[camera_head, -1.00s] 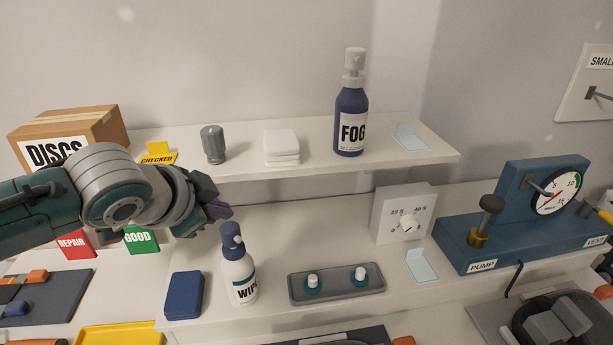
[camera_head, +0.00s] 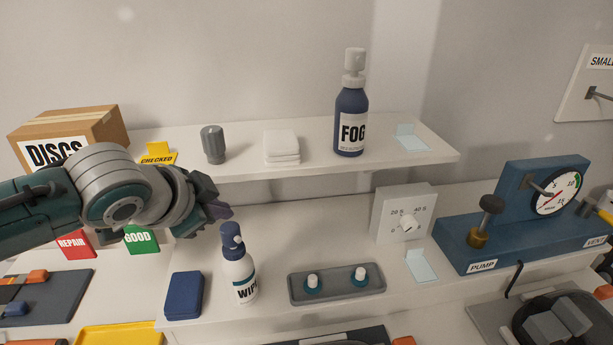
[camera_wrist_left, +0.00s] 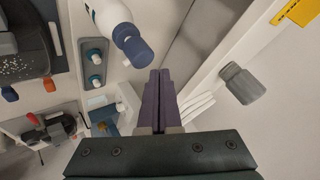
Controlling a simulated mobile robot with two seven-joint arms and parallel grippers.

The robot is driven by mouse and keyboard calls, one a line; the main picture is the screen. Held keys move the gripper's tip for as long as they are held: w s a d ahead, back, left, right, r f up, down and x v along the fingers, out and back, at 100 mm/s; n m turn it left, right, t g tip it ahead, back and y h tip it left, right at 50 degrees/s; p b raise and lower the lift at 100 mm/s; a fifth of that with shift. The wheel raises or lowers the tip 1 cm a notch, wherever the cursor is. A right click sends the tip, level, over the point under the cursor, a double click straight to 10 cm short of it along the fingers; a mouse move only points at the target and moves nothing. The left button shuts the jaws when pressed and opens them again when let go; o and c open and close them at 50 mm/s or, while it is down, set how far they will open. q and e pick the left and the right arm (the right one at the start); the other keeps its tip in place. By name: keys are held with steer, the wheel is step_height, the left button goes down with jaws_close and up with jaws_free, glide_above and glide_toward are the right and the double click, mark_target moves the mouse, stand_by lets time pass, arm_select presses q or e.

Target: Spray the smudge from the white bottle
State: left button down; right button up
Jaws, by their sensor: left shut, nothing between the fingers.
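The white bottle (camera_head: 240,272) with a dark blue spray head and a "WIPE" label stands upright on the lower surface. It also shows in the left wrist view (camera_wrist_left: 108,16), at the top. My left gripper (camera_head: 220,212) is just above and behind the bottle's head, apart from it as far as I can tell. Its purple fingers are together and empty in the left wrist view (camera_wrist_left: 160,88). I cannot make out a smudge. Two pale glassy plates are in view, one on the upper shelf (camera_head: 410,141) and one on the lower surface (camera_head: 420,267). My right gripper is not in view.
A blue pad (camera_head: 184,295) lies left of the bottle, and a grey tray (camera_head: 336,293) with two small white-topped vials lies right. The upper shelf (camera_head: 230,172) holds a blue "FOG" bottle (camera_head: 350,105), folded white cloths (camera_head: 281,146) and a grey knobbed piece (camera_head: 213,145).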

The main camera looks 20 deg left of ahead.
mark_target(224, 232)
arm_select(q)
steer(key=shift+f, duration=0.15)
steer(key=shift+f, duration=0.35)
steer(key=shift+f+b, duration=0.6)
steer(key=shift+b, duration=0.15)
stand_by(0.8)
steer(key=shift+r+p, duration=1.1)
steer(key=shift+p, duration=0.15)
step_height(224, 232, up, 6)
steer(key=p, duration=0.6)
